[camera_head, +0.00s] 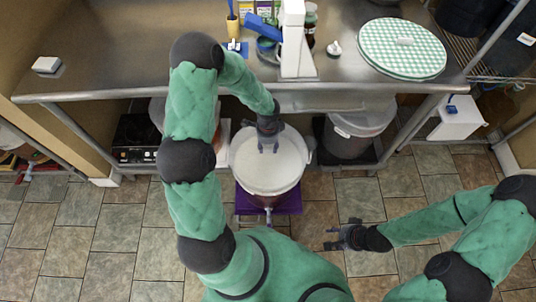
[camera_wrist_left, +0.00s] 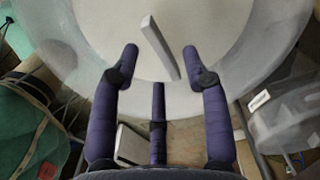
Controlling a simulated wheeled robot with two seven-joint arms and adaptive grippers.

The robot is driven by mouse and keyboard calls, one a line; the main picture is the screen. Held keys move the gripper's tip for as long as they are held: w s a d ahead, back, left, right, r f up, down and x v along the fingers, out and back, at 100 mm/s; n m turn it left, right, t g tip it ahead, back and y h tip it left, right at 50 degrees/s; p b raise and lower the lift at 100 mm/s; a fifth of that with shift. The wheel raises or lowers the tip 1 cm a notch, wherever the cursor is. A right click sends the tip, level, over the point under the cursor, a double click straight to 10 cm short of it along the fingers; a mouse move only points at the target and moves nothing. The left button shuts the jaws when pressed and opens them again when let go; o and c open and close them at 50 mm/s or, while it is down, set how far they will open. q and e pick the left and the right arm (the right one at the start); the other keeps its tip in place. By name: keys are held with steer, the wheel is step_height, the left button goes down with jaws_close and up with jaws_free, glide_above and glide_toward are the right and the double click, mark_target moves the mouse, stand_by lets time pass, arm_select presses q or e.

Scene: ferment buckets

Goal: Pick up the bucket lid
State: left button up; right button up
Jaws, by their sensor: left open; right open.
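A round white lid (camera_head: 262,172) sits on a translucent bucket (camera_head: 268,191) in the middle of the head view. In the left wrist view the pale lid (camera_wrist_left: 215,25) carries a slim white bar handle (camera_wrist_left: 153,36), tilted in the picture. My left gripper (camera_head: 269,149) is over the lid, fingers open. In the left wrist view its fingertips (camera_wrist_left: 160,52) appear on either side of the handle, with gaps. I cannot tell how far above the handle they are. My right gripper (camera_head: 332,237) is open and empty above the floor, right of the bucket.
The bucket stands on a purple base (camera_head: 287,203) before a steel counter (camera_head: 150,45). A round green-checked piece (camera_head: 385,50) lies on the counter. Another lidded bucket (camera_head: 349,140) is under the counter at right. Tiled floor is clear at left.

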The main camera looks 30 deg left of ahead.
mark_target(268, 151)
arm_select(q)
step_height(268, 151, down, 3)
steer(key=shift+r+b, duration=0.15)
steer(key=shift+b, duration=0.3)
steer(key=shift+r, duration=0.1)
jaws_close()
steer(key=shift+r, duration=0.15)
